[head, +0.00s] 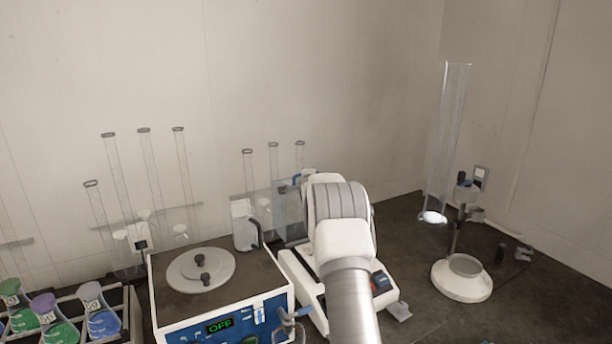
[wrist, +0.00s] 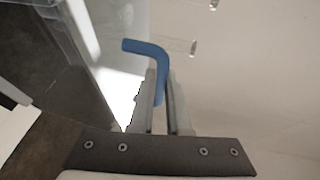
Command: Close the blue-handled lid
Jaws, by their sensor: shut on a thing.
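The blue handle (wrist: 158,62) is a bent bar in the wrist view, with its lower part between the two fingers of my gripper (wrist: 160,92). My gripper is shut on this handle. In the head view a small piece of the blue handle (head: 296,180) shows at the left of my wrist. A clear panel (head: 286,212), which looks like the lid, stands roughly upright below it. Clear edges also show at the left of the wrist view. My arm hides the fingers in the head view and much of the white machine (head: 306,290) under it.
A blue-and-white device (head: 222,318) with a round plate and an "OFF" display stands left of the white machine. Flasks (head: 100,318) sit in a rack at far left. Tall glass cylinders (head: 152,170) stand behind. A stand (head: 462,282) with a tall clear tube is at right.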

